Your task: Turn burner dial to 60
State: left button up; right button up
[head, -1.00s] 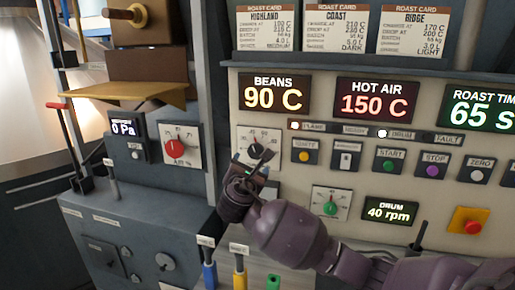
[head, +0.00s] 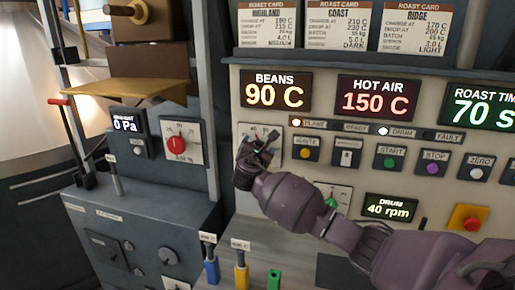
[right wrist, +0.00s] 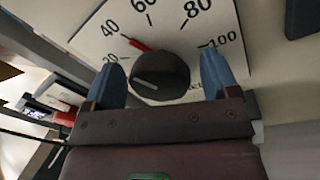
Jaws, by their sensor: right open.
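The burner dial is a white plate (head: 249,130) with a round black knob (right wrist: 160,78), left of centre on the cream control panel. In the right wrist view its red pointer sits at about the 40 mark; 60, 80 and 100 lie further clockwise. My right gripper (head: 260,150) is in front of the dial and hides most of it in the head view. In the right wrist view its two blue fingers (right wrist: 162,80) are open, one on each side of the knob, with gaps visible. I cannot tell how deep they reach. My left gripper is not in view.
A green-knobbed dial (head: 331,200) lies below right, partly behind my right arm. Several buttons, including the start button (head: 389,157), are to the right. A red-knobbed dial (head: 177,145) is on the left cabinet. Coloured levers (head: 241,275) stand below. HOT AIR (head: 377,97) reads 150 C.

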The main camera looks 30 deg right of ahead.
jog(key=shift+c, duration=0.4)
jog(key=c, duration=0.8)
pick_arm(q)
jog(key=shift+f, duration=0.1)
pick_arm(e)
jog(key=shift+m, duration=0.3)
jog(key=shift+f+m+b, duration=0.15)
jog(key=shift+m+b, duration=0.65)
jog(key=shift+m+h+b, duration=0.3)
jog(key=shift+m+b, duration=0.5)
jog(key=shift+m, duration=0.4)
jog(key=shift+m+b, duration=0.6)
jog(key=shift+m, duration=0.4)
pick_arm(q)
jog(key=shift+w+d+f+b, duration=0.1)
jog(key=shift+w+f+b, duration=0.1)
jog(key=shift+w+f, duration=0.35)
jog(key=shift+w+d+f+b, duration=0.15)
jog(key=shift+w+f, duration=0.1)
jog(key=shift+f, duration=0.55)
pick_arm(e)
jog(key=shift+m, duration=0.7)
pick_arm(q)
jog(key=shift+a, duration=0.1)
